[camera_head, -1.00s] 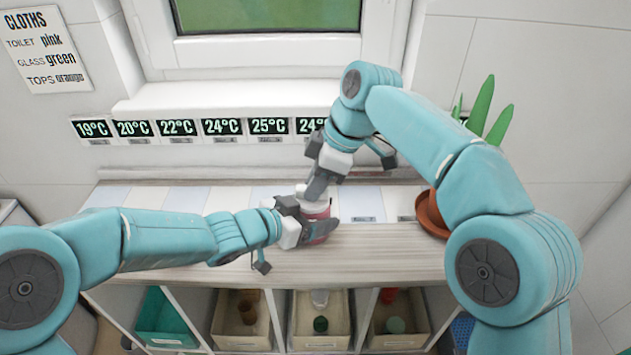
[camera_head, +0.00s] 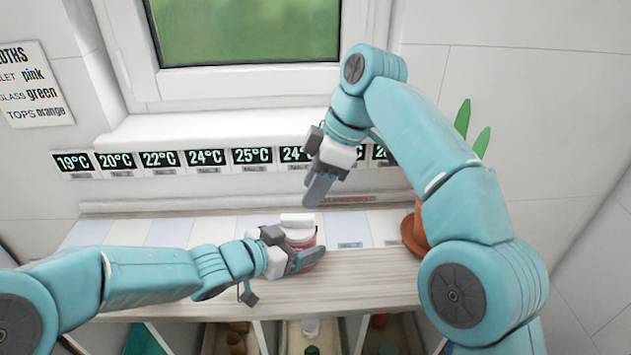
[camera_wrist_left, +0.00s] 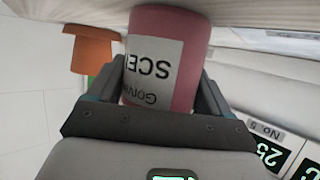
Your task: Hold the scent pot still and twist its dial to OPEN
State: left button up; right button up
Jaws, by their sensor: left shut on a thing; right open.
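The scent pot (camera_head: 307,247) stands on the wooden shelf top, with a pink-red body and a white top part (camera_head: 297,221). In the left wrist view the pot (camera_wrist_left: 185,50) shows upside down, with a label of which "SCE" can be read. My left gripper (camera_head: 300,258) is shut around the pot's body, one finger on each side. My right gripper (camera_head: 318,190) is open and empty, above and slightly right of the pot, apart from it. The dial's marks are too small to read.
A terracotta pot (camera_head: 415,230) with a green plant stands at the right. A row of temperature displays (camera_head: 205,158) runs along the wall behind. Bins with several items sit under the shelf top (camera_head: 360,275).

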dwell(0.4)
pick_arm(q)
jog(key=o, duration=1.2)
